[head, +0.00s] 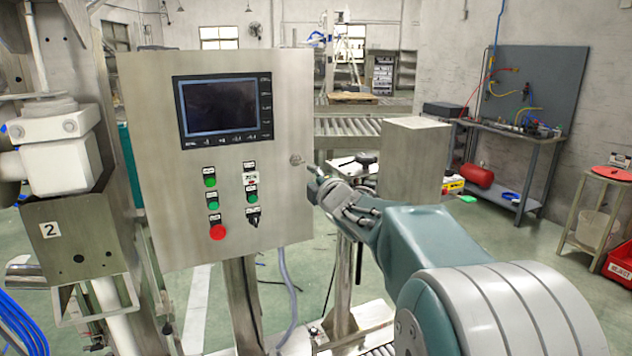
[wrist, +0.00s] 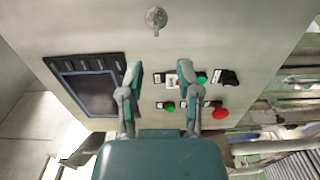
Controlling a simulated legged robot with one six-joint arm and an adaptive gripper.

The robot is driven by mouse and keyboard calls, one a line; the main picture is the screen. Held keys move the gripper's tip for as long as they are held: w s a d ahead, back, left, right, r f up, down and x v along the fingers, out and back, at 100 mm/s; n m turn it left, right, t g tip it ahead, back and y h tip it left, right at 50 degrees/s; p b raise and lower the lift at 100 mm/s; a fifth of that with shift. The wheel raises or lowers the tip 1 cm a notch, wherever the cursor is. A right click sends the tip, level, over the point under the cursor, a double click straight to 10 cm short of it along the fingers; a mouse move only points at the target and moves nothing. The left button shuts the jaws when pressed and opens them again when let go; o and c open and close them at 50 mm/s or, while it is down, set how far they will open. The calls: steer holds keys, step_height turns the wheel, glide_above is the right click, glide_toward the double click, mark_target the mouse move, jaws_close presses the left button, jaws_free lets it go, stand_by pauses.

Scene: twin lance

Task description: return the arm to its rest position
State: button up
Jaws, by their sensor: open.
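My arm reaches forward from the lower right in the head view. My gripper (head: 318,180) is at the right edge of a grey metal control panel (head: 150,150), near a round lock (head: 295,159). In the wrist view my gripper (wrist: 158,72) is open, its two fingers apart with nothing between them. The control panel (wrist: 200,40) fills much of that view, with its dark screen (wrist: 92,92) at left and green and red buttons beyond the fingers. I cannot tell the exact gap between fingertips and panel.
A metal box (head: 413,160) stands behind my arm. A machine marked 2 (head: 75,240) is at the left, and a workbench (head: 515,150) is at the right. A roller conveyor (head: 350,126) lies behind.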

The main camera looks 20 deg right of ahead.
steer(key=shift+s, duration=0.85)
steer(key=s+a+f+m+g, duration=0.4)
steer(key=s+f+m, duration=0.1)
steer(key=s, duration=0.6)
steer(key=s+a+f+m+g, duration=0.4)
steer(key=s+m, duration=0.3)
steer(key=s, duration=0.5)
steer(key=s+a+f+m+g, duration=0.4)
steer(key=s+a+f+m, duration=0.2)
steer(key=s, duration=0.6)
steer(key=shift+f, duration=0.6)
